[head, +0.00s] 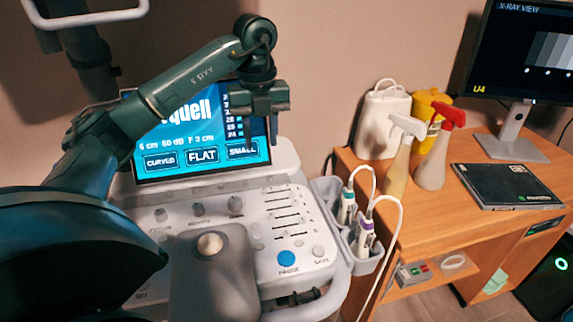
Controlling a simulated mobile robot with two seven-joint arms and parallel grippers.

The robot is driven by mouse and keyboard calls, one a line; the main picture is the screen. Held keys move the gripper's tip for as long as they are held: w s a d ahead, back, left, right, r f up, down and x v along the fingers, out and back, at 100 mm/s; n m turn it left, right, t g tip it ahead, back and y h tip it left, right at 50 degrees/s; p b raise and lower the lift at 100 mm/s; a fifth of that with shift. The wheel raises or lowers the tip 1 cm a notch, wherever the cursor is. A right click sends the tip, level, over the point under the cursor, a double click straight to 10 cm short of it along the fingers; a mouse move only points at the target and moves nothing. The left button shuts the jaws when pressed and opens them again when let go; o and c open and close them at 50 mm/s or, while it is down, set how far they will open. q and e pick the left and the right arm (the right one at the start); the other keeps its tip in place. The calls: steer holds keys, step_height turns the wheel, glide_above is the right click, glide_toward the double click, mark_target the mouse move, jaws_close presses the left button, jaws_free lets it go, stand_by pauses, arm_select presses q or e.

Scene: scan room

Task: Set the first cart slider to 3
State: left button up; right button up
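The cart's control panel (245,245) has a group of several short horizontal sliders at its upper right. The top slider (276,190) sits just under the screen, and I cannot read its setting or any scale. The lower sliders (287,216) run down the panel below it. My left gripper (271,131) hangs from the dark green arm that comes in from the left. It points down in front of the screen's right side, above the sliders and apart from them. Its fingers look narrow and dark, and any gap is unclear. My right gripper is not in view.
The lit screen (202,157) stands behind the panel. A grey block with a pale ball (210,243) and a blue button (286,259) are nearer. Probes (364,231) with cables hang at the cart's right. A wooden desk (425,222) holds spray bottles (434,160) and a monitor.

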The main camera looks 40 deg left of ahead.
mark_target(264, 189)
arm_select(q)
step_height(264, 189, down, 13)
steer(key=shift+r+b, duration=0.1)
steer(key=shift+b, duration=0.7)
jaws_close()
stand_by(0.3)
